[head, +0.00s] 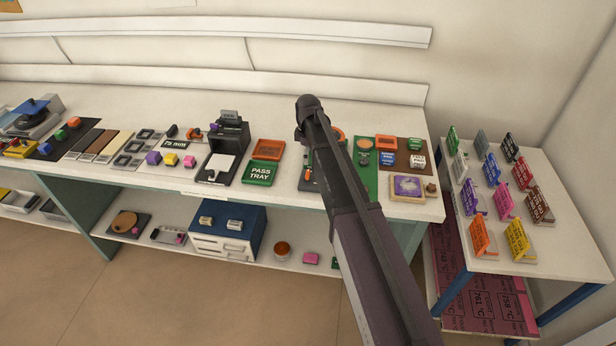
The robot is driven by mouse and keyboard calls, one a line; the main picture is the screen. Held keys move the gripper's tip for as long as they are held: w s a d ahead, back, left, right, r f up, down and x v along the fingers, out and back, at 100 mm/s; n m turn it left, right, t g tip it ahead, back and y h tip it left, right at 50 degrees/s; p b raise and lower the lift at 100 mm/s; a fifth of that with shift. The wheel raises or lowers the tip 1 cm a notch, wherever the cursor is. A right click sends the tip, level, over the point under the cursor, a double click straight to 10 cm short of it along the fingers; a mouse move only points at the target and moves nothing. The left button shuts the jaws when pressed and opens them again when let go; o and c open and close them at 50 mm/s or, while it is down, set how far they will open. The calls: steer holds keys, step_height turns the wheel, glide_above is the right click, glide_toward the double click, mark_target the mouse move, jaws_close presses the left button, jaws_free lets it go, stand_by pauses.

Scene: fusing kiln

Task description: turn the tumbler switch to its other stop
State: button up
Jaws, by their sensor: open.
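I cannot make out the tumbler switch for certain. A dark panel (304,185) with a small orange upright part (308,173) stands on the long white bench, partly hidden behind my arm. I cannot tell whether that part is the switch or which way it leans. My arm crosses from the bottom edge up to a dark rounded joint over the bench. My gripper does not show; the arm may hide it.
A green PASS TRAY (260,173), an orange tray (268,150) and a dark press-like device (227,150) stand left of the arm. A green board (365,185) lies right of it. A side table (480,258) holds several coloured sample cards.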

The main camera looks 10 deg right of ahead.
mark_target(308, 173)
steer(key=shift+f+b, duration=3.85)
steer(key=shift+f, duration=0.25)
steer(key=shift+c, duration=0.2)
steer(key=c, duration=1.1)
